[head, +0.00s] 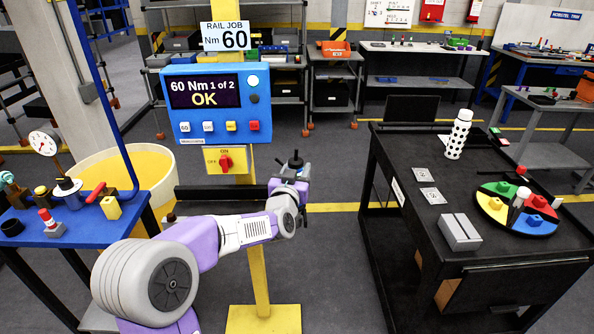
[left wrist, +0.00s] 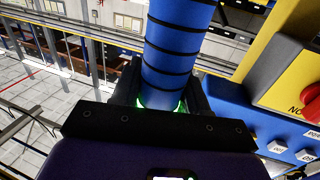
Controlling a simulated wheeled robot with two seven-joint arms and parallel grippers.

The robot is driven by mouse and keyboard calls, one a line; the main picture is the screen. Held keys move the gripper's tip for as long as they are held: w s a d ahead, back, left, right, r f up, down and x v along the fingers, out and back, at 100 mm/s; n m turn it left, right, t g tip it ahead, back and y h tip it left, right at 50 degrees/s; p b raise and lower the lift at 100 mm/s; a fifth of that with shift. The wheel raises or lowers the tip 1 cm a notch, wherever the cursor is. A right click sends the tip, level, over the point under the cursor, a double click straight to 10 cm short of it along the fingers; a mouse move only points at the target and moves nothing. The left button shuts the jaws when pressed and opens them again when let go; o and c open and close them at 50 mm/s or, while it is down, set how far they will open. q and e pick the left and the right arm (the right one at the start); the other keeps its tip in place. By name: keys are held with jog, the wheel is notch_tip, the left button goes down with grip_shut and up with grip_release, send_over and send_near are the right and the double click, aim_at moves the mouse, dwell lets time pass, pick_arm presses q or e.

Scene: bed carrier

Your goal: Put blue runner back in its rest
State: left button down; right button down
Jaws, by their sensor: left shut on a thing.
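The blue runner (left wrist: 172,45) shows in the left wrist view as a blue cylinder with black rings, upright but slightly tilted in the picture. My left gripper (left wrist: 160,92) is shut on it, one dark finger on each side; a green glow shows where they meet. In the head view my left gripper (head: 294,170) is in the air, right of the yellow post and below the blue control panel (head: 215,103); I cannot make out the runner there. The panel reads "60 Nm 1 of 2 OK". I cannot identify the runner's rest. My right gripper is not in view.
A blue table (head: 75,236) with a gauge and small tools stands at left, beside a large yellow drum (head: 150,165). A black cart (head: 400,150) at right carries a dotted white bottle (head: 458,135), a grey block (head: 460,232) and a coloured round tray (head: 490,205). Open floor lies between.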

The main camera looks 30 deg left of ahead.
pick_arm(q)
jog(key=shift+f+b, duration=1.45)
jog(key=shift+b, duration=0.05)
jog(key=c, duration=0.6)
grip_release()
jog(key=shift+o, duration=0.5)
jog(key=shift+f, duration=0.25)
jog(key=p+v, duration=0.1)
jog(key=v, duration=0.6)
jog(key=shift+s+r, duration=0.2)
jog(key=shift+s, duration=0.1)
jog(key=shift+d, duration=0.1)
